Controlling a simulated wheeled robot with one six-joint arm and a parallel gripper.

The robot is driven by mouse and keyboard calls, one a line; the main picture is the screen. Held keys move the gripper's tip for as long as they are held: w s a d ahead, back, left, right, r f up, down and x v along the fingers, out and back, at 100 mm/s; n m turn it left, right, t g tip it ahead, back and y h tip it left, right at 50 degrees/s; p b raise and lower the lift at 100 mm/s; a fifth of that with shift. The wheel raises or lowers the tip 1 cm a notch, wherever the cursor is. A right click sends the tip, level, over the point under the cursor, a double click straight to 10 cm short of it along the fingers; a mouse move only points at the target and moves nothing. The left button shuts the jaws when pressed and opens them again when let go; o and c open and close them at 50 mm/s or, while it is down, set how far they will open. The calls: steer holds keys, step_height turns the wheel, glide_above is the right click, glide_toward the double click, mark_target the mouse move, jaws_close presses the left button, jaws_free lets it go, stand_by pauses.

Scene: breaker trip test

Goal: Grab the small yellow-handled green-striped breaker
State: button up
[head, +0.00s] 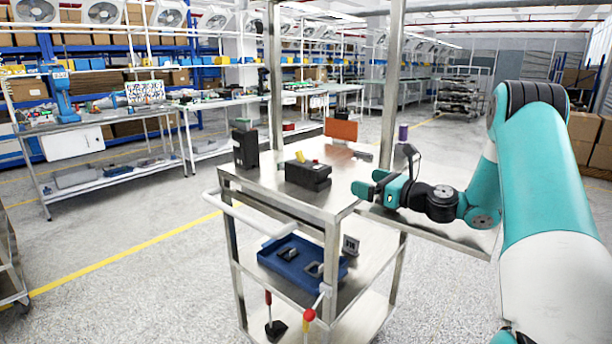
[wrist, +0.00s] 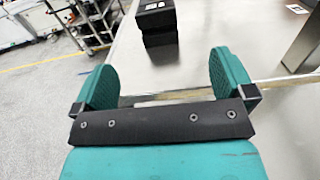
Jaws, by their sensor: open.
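A low black breaker-like block (head: 308,176) with a small yellow part and a red part on top lies on the upper shelf of a metal cart. A taller black block (head: 245,150) with a greenish top stands upright to its left. No green stripe is clear on either, so I cannot tell for sure which is the named breaker. My gripper (head: 366,182) is open and empty, to the right of the low block and apart from it. In the wrist view, my gripper (wrist: 163,65) has its fingers wide apart, with a black block (wrist: 157,22) bearing a white label beyond them.
The cart's upper shelf (head: 338,205) has bare metal at its front. An orange-brown panel (head: 341,130) stands at its back, and metal posts rise from the cart. A blue tray (head: 285,262) with grey parts sits on the shelf below. Open floor lies to the left.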

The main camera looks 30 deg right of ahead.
mark_target(322, 168)
steer(key=p+x, duration=0.5)
steer(key=x, duration=0.6)
steer(key=shift+a, duration=0.15)
steer(key=p+x, duration=0.2)
steer(key=x, duration=0.3)
steer(key=shift+a+r, duration=0.2)
steer(key=shift+w+f, duration=0.1)
steer(key=shift+w, duration=0.15)
steer(key=c, duration=1.4)
steer(key=shift+r, duration=0.25)
